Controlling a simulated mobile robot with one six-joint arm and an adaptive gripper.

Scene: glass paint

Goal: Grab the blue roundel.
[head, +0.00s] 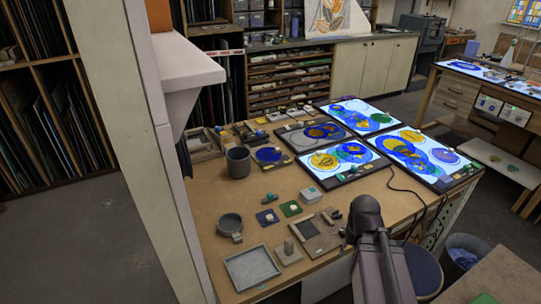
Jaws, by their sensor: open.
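Several blue round glass pieces show in the head view, and I cannot tell which one is the blue roundel. One blue disc (268,154) lies on a dark board on the wooden bench, right of a grey pot. More blue discs lie on the bright light panels at the back right, including one (412,157) on the right panel, partly overlapped by other coloured pieces. My dark arm (392,265) rises from the bottom right over the bench's front edge. My gripper's fingertips cannot be made out, and no blue disc is seen held.
A white pillar (135,150) stands at left. A stool (425,270) and a bin (463,255) stand at lower right.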

